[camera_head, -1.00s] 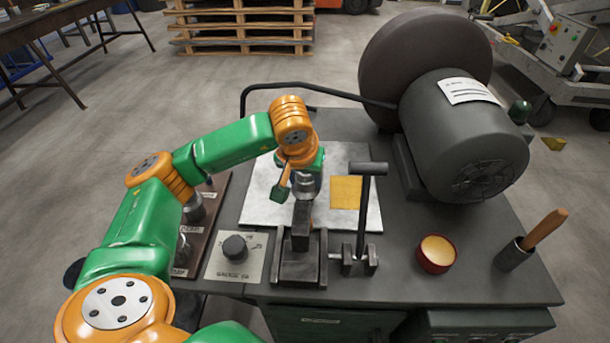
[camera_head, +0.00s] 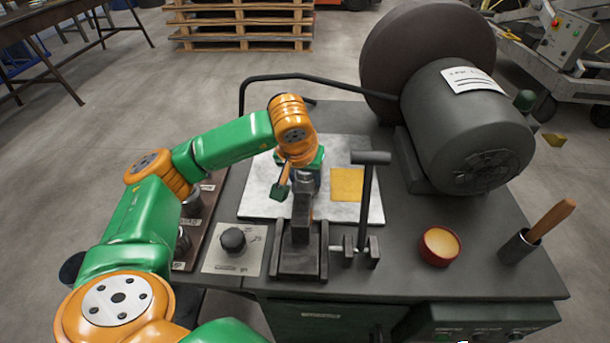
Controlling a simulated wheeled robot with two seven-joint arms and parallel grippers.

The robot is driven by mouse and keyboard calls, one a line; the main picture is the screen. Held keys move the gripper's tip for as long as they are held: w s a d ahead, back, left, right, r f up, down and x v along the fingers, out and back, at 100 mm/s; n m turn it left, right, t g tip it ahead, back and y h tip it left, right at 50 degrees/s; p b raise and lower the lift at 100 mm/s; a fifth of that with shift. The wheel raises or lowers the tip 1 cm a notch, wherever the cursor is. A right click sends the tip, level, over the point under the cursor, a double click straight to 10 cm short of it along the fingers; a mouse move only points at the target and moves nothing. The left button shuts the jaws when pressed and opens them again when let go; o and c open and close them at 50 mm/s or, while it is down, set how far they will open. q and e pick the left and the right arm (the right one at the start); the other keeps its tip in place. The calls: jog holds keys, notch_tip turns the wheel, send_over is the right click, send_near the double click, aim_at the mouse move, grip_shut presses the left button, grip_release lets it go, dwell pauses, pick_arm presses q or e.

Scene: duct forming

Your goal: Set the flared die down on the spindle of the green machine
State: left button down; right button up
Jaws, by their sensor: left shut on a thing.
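The green machine (camera_head: 330,318) has a dark top. A dark upright block (camera_head: 302,222) in a slotted base stands near its front middle; I cannot tell if the spindle is part of it. My left gripper (camera_head: 297,186) is over the pale plate, just behind the block's top. It is shut on a small grey metal piece, the flared die (camera_head: 306,184), mostly hidden by the gripper and block. I cannot tell whether the die touches the spindle. My right gripper is not in view.
A T-handled lever (camera_head: 368,205) stands right of the block. A large motor (camera_head: 470,130) and dark wheel fill the back right. A red bowl (camera_head: 438,250) and a wooden-handled tool in a cup (camera_head: 520,245) are at right. A labelled rack (camera_head: 205,215) with metal pieces is at left.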

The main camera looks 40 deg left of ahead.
pick_arm(q)
jog(key=shift+c, duration=0.8)
grip_release()
jog(key=v, duration=0.7)
jog(key=shift+s, duration=0.1)
